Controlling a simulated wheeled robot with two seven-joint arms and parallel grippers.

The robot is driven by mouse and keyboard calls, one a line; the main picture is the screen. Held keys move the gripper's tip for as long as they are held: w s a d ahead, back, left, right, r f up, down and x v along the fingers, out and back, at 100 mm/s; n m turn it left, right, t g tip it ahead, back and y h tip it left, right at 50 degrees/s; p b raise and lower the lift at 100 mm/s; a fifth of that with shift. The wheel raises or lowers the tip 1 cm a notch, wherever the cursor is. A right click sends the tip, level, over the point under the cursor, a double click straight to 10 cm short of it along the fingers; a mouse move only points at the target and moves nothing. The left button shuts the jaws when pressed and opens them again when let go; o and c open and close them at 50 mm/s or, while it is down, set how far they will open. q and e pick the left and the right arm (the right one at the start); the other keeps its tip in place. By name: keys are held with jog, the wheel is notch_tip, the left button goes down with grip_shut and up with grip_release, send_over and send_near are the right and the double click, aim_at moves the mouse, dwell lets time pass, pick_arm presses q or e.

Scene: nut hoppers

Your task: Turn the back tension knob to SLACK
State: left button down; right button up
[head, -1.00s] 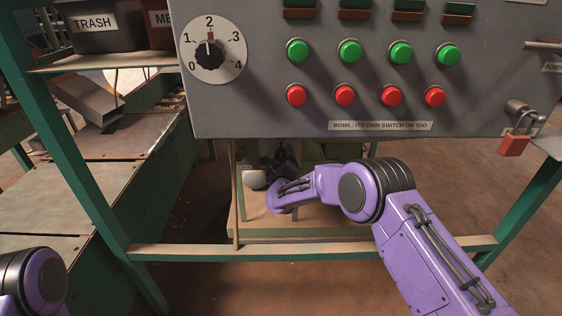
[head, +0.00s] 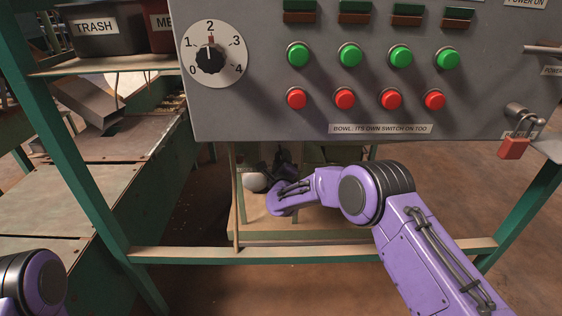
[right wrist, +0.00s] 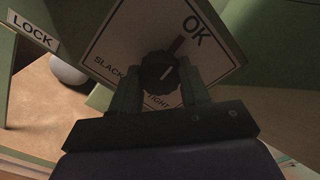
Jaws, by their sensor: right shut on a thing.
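The tension knob (right wrist: 158,73) is dark and round, on a white plate (right wrist: 122,38) marked SLACK, OK and TIGHT. My right gripper (right wrist: 155,86) is shut on the knob, one finger on each side. A light line on the knob slants up to the right, roughly toward the reddish mark by OK. The fingers hide part of the plate, including some of the TIGHT word. In the head view my right gripper (head: 284,160) is small and dark under the control panel, and the knob cannot be made out. My left gripper is out of view; only part of that arm shows.
The grey control panel (head: 260,115) with a numbered dial (head: 210,58) and green and red buttons hangs above my right forearm. A green frame bar (head: 330,252) crosses below it. A LOCK label (right wrist: 33,31) and a pale rounded thing (right wrist: 68,70) are at the left.

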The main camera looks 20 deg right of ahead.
jog(key=n+p, duration=0.2)
jog(key=n, duration=2)
jog(key=shift+r, duration=0.1)
dwell(0.5)
jog(key=o, duration=1.1)
jog(key=shift+c, duration=0.2)
jog(key=shift+s+a+p, duration=0.1)
jog(key=shift+p, duration=0.2)
